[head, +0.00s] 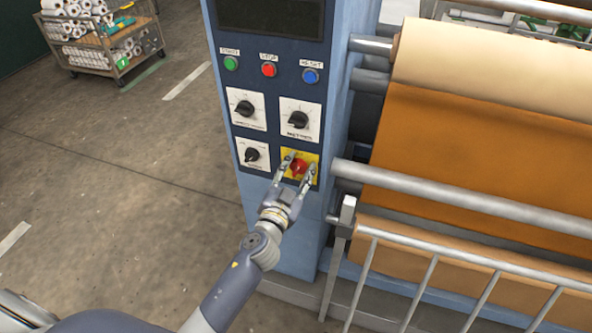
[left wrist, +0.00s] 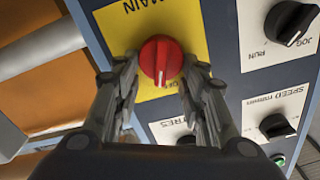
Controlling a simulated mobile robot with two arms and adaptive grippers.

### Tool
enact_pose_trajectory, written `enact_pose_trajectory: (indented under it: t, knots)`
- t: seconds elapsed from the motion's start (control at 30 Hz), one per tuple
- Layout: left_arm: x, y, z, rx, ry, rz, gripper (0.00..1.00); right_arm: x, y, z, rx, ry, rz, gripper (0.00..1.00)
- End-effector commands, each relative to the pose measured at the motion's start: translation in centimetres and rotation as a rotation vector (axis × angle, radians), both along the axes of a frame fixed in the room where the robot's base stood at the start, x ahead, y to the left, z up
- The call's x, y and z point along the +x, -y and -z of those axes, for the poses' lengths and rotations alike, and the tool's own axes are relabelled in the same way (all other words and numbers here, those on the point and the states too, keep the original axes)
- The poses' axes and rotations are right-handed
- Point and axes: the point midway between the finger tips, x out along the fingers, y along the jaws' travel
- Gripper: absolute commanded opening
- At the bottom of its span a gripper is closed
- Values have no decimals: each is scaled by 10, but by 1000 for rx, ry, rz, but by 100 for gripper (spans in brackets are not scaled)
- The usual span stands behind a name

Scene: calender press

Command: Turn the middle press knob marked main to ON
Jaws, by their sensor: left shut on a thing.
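The red main knob (head: 299,167) sits on a yellow plate (head: 287,176) at the lower right of the blue press panel. In the left wrist view the knob (left wrist: 161,60) shows from close up, with MAIN printed on the plate (left wrist: 178,22) and a partly covered OFF beside the knob. The knob's white line points towards OFF. My left gripper (head: 297,169) has one finger on each side of the knob and is shut on it; its fingers also show in the left wrist view (left wrist: 160,68). My right gripper is out of view.
Black knobs on white plates sit close by: upper left (head: 245,108), upper right (head: 298,119) and left (head: 252,154). Green (head: 231,63), red (head: 269,70) and blue (head: 310,76) buttons are above. Metal rails (head: 450,190) stand right; floor at left is open.

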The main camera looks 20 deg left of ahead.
Motion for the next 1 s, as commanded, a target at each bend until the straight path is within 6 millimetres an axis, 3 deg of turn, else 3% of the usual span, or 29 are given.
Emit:
enact_pose_trajectory:
  t: [1.0]
  knots:
    - [0, 10, 11, 948, 33, 0, 15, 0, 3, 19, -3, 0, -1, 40]
